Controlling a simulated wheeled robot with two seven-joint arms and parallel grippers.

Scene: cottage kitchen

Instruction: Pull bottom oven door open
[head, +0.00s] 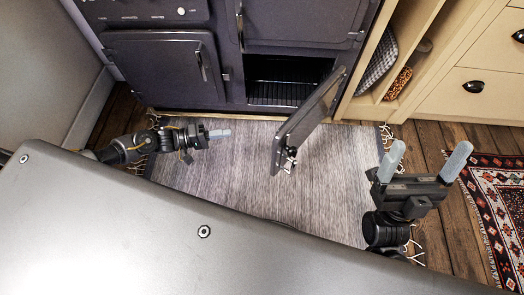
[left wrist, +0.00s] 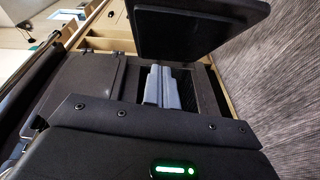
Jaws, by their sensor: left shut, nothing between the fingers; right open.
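The bottom oven door (head: 305,118) is a dark panel that stands wide open, swung out from its right side over the rug. Its handle hardware shows at its near lower end. The oven opening (head: 285,82) behind it is uncovered, with a wire rack inside. In the left wrist view the open door (left wrist: 195,25) is at the top. My left gripper (head: 229,133) is shut and empty, over the rug to the left of the door and apart from it; its fingers (left wrist: 163,72) lie together in the left wrist view. My right gripper (head: 430,152) is open and empty, right of the door.
The dark stove has another closed door (head: 163,68) on the left. A grey rug (head: 225,175) covers the floor before it. Cream cabinets (head: 465,85) with baskets stand on the right, and a red patterned rug (head: 502,195) lies at the right edge.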

